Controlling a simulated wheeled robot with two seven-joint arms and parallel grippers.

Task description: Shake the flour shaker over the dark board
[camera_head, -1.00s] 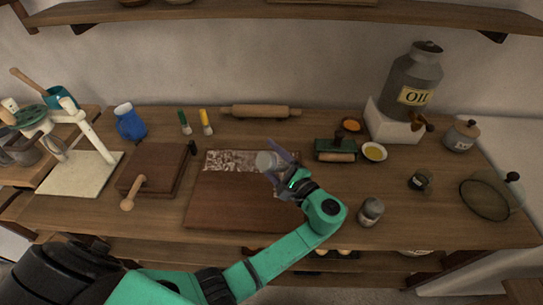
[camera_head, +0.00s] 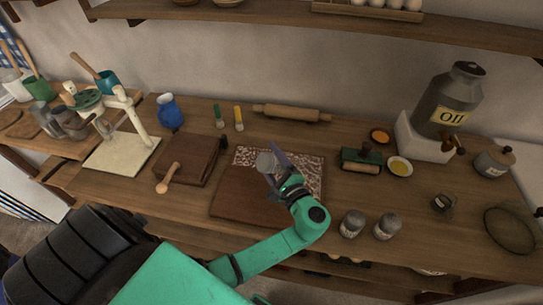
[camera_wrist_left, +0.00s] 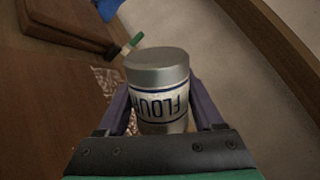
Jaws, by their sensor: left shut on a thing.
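The flour shaker (camera_head: 265,162), a grey metal can, is held by my left gripper (camera_head: 277,172) above the dark board (camera_head: 238,206). In the left wrist view the shaker (camera_wrist_left: 160,95) sits between both fingers, its FLOUR lettering upside down, its plain grey end facing away from the wrist. The dark board lies flat at the middle of the table. Pale speckles of flour cover its far strip and part of its right side; its near left part is bare brown. The gripper and arm hide part of the board. My right gripper is not in view.
A thick wooden block (camera_head: 192,158) with a wooden mallet (camera_head: 168,178) lies left of the board. Two grey shakers (camera_head: 352,224) (camera_head: 387,227) stand right of my arm.

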